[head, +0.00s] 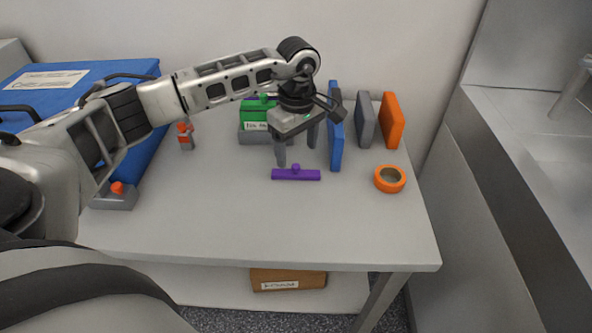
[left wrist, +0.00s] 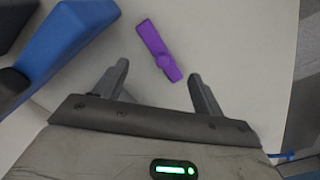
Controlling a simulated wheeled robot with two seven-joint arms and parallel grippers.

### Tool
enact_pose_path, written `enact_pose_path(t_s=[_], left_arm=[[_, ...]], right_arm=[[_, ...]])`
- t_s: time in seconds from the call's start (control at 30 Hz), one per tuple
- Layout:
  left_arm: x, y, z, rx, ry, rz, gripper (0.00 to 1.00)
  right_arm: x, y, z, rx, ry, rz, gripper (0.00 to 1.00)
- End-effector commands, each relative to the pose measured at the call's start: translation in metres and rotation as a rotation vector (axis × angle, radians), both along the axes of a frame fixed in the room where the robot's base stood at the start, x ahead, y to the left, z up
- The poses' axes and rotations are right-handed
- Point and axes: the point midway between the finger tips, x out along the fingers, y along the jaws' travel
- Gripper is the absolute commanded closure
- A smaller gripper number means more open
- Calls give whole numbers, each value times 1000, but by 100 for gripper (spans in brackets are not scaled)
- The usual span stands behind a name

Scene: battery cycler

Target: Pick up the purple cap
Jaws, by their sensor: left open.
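The purple cap (head: 296,174) is a flat bar with a small knob in its middle, lying on the grey table near its centre. It also shows in the left wrist view (left wrist: 158,50), lying slanted beyond the fingertips. My left gripper (head: 296,151) is open and empty, pointing down just above and behind the cap. In the left wrist view its two fingers (left wrist: 158,82) are spread apart, with the near end of the cap between them and the rest farther out. No contact with the cap shows. My right gripper is not in view.
A blue slab (head: 335,130) stands close right of my left gripper, with grey (head: 366,120) and orange (head: 390,120) slabs beyond. An orange ring (head: 390,179) lies right. A green block (head: 256,112) sits behind. The table front is clear.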

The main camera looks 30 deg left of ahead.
Motion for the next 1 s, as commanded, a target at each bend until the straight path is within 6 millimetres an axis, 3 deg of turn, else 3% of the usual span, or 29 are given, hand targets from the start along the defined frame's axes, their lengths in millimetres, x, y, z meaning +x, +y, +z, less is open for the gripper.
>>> enact_pose_path(t_s=[0.17, 0.43, 0.73, 0.77, 1.0], left_arm=[[-2, 0, -12, -1, 3, 0, 30], [-4, 0, -50, -1, 2, 1, 30], [-4, 0, -56, -1, -1, 0, 30], [-4, 0, -56, -1, -1, 0, 36], [-4, 0, -56, -1, -1, 0, 100]], right_arm=[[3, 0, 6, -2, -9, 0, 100], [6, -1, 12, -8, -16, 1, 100], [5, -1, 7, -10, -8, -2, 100], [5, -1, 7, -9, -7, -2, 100], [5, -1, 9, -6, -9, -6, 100]])
